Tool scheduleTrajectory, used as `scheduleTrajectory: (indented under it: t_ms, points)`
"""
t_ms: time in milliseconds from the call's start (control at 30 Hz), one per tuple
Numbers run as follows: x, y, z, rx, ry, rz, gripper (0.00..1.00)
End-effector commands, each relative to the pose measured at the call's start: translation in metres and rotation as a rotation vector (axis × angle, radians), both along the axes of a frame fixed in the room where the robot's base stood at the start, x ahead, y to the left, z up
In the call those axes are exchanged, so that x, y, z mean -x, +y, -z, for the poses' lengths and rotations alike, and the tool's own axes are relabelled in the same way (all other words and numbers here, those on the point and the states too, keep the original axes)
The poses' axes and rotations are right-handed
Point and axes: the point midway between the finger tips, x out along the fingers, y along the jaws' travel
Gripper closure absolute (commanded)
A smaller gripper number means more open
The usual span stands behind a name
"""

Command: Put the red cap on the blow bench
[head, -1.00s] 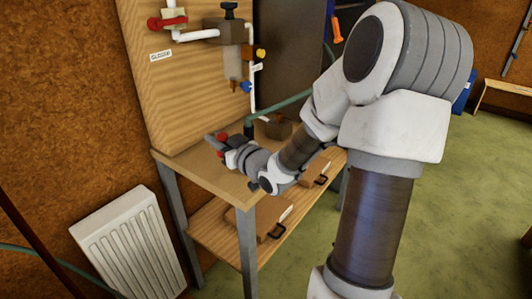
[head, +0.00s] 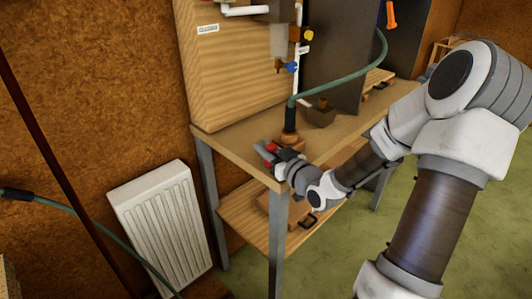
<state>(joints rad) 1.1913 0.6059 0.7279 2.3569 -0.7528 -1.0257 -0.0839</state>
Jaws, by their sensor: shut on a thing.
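The bench is a wooden table with grey legs, a lower shelf and a tall wooden back panel; its bare top (head: 228,142) shows left of my gripper. My gripper (head: 268,151) is over the bench top near the front left corner. It is shut on a small red thing, apparently the red cap (head: 271,147). The fingers partly hide it, and I cannot tell whether it touches the top. A second bit of red shows at the gripper, too small to tell apart. Right behind stands a dark upright nozzle (head: 290,118) on a wooden block.
A green hose (head: 340,90) arches from the nozzle to the upper right. A brown box (head: 321,115) stands on the bench behind. Pipes with a blue-handled valve (head: 287,67) hang on the panel. A white radiator (head: 163,225) stands at left. Green floor is free at right.

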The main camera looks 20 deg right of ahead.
Motion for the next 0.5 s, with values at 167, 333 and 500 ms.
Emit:
scheduleTrajectory:
  t_ms: [167,333,500]
  points:
    - [-0.0001,0.0001,0.0042,0.002,-0.001,0.000,1.00]
    - [-0.0002,0.0001,0.0066,0.001,-0.001,0.000,1.00]
    - [-0.0001,0.0001,0.0072,0.001,-0.001,0.000,0.61]
